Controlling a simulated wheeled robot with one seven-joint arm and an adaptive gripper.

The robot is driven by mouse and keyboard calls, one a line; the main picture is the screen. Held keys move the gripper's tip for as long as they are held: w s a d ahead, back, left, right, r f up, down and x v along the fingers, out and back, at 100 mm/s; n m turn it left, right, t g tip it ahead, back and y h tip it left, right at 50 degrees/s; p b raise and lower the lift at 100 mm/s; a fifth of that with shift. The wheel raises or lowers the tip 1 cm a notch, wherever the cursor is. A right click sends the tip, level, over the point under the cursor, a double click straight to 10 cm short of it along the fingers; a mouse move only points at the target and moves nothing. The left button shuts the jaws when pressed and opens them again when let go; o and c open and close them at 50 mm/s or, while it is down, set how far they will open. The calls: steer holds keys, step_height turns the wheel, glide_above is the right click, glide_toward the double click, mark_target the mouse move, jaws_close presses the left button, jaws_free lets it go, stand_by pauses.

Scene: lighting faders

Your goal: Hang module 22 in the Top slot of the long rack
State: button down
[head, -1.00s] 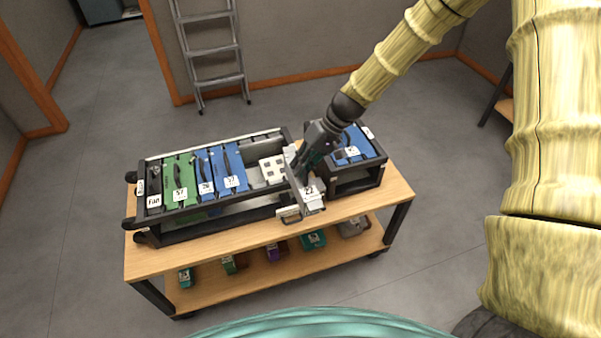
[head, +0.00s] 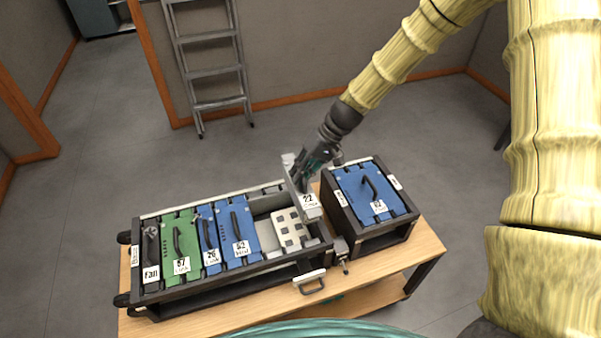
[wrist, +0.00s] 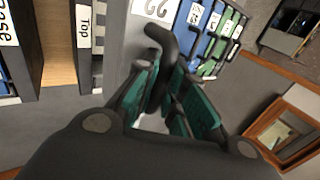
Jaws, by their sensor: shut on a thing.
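Module 22 (head: 309,203) is a narrow light-grey module with a white "22" label. My gripper (head: 313,163) is shut on its dark handle, which shows between the teal finger pads (wrist: 165,95) in the wrist view. The module is at the right end of the long rack (head: 190,285), apparently above it. I cannot tell whether they touch. The white "Top" label (wrist: 84,25) shows beside the module in the wrist view. Between the blue module 52 (head: 238,232) and the rack's right end is an open bay with a pale plate with square holes (head: 289,231).
Green module 57 (head: 180,240), blue module 26 (head: 208,240) and a Fan module (head: 151,265) fill the rack's left part. A short rack (head: 395,238) with a blue module stands close on the right. Both stand on a wooden cart (head: 385,290). A ladder (head: 210,70) leans behind.

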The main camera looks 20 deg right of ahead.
steer(key=shift+w, duration=0.15)
steer(key=shift+a+f+b, duration=0.15)
steer(key=shift+f+b, duration=0.45)
steer(key=shift+f, duration=0.25)
steer(key=shift+f+b, duration=3)
steer(key=shift+f, duration=1.9)
steer(key=shift+f+b, duration=0.8)
steer(key=shift+f, duration=0.5)
steer(key=c, duration=1.4)
jaws_free()
steer(key=shift+c, duration=0.2)
